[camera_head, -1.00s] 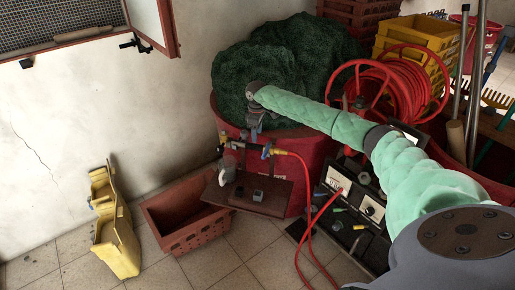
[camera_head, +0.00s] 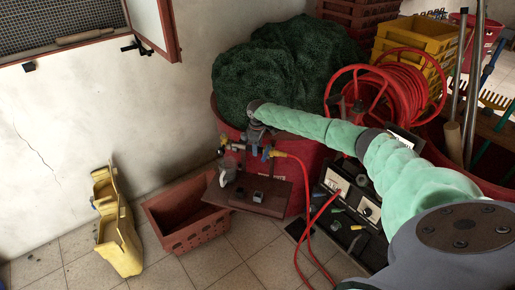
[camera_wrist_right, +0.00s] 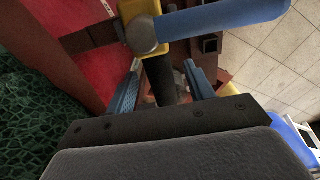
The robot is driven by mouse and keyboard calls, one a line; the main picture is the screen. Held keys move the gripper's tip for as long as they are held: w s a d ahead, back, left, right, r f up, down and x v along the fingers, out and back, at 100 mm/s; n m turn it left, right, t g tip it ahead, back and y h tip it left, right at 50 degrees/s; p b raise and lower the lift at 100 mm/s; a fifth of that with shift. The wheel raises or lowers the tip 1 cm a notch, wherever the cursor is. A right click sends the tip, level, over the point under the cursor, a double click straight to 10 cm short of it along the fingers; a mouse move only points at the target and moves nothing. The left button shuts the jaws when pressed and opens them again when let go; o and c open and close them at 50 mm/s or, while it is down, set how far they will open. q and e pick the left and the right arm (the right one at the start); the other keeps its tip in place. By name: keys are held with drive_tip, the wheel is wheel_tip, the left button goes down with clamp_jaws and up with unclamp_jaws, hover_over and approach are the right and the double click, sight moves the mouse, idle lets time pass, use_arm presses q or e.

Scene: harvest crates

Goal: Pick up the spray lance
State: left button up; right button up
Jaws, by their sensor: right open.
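The spray lance, with a yellow and blue body (camera_wrist_right: 150,32) and a dark tube, shows close up in the right wrist view. In the head view its yellow and blue part (camera_head: 269,153) is at the back of a small brown shelf, where a red hose meets it. My right gripper (camera_head: 255,146) is just above and behind it, pointing down. In the right wrist view the gripper (camera_wrist_right: 163,82) is open, with one blue finger on each side of the dark tube. I cannot tell whether the fingers touch it. My left gripper is not in view.
The brown shelf (camera_head: 283,196) holds small fittings. Behind it stand a red tub (camera_head: 312,165) with green netting (camera_head: 285,65) and a red hose reel (camera_head: 420,90). A red crate (camera_head: 190,235) and a yellow container (camera_head: 118,240) are on the floor.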

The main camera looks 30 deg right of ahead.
drive_tip(key=shift+f, duration=0.2)
drive_tip(key=shift+c, duration=0.2)
drive_tip(key=c, duration=1.1)
clamp_jaws()
drive_tip(key=shift+r, duration=0.2)
